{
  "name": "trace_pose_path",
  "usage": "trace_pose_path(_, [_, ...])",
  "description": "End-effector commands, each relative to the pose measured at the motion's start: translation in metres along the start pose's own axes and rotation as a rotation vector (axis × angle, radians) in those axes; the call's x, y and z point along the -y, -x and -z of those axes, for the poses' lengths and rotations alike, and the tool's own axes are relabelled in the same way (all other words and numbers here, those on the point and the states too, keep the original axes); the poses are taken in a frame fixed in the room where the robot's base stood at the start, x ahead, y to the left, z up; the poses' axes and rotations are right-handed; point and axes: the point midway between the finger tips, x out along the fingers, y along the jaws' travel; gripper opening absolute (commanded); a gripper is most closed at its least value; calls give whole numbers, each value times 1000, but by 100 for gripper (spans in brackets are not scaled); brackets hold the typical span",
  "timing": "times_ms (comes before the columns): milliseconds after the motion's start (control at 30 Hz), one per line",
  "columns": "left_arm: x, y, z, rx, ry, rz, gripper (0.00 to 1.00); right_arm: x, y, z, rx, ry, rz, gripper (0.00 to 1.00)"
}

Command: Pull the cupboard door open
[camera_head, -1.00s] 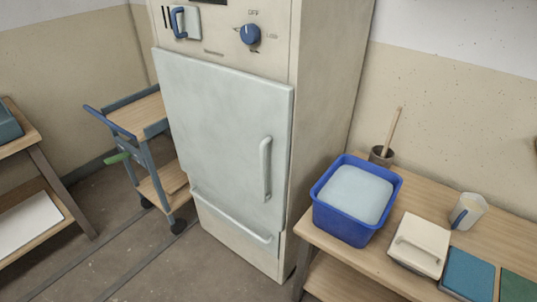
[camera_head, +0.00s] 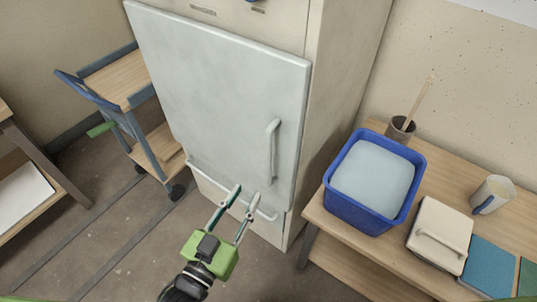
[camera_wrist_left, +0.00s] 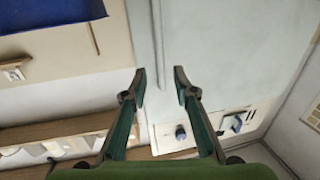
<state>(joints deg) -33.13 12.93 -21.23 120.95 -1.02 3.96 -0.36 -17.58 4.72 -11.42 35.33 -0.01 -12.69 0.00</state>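The cupboard door (camera_head: 215,90) is a pale grey-blue panel on the front of a tall cream cabinet and looks shut. Its upright bar handle (camera_head: 272,150) is near the door's right edge. My left gripper (camera_head: 247,191) is in front of the cabinet, below and left of the handle in the head view. Its two fingers are spread and hold nothing. In the left wrist view the open fingers (camera_wrist_left: 159,80) point toward the pale door (camera_wrist_left: 225,45), with a gap between them. My right gripper is not in view.
A blue bucket (camera_head: 343,205) stands on a wooden table right of the cabinet, near a lidded cream box (camera_head: 425,255), a cup (camera_head: 492,195) and a brown pot (camera_head: 400,132). A trolley (camera_head: 130,103) stands left. Floor is clear in front.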

Motion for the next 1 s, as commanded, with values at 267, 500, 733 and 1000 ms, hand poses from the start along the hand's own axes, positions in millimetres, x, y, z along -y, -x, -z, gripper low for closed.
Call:
trace_pose_path(267, [0,-39,7,-11,0,0,27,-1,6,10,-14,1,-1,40])
trace_pose_path(500, [0,-91,7,-10,1,0,27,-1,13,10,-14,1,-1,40])
trace_pose_path(733, [0,-126,6,-8,1,0,27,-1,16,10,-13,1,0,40])
trace_pose_path(1000, [0,-137,4,-6,1,-1,27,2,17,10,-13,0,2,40])
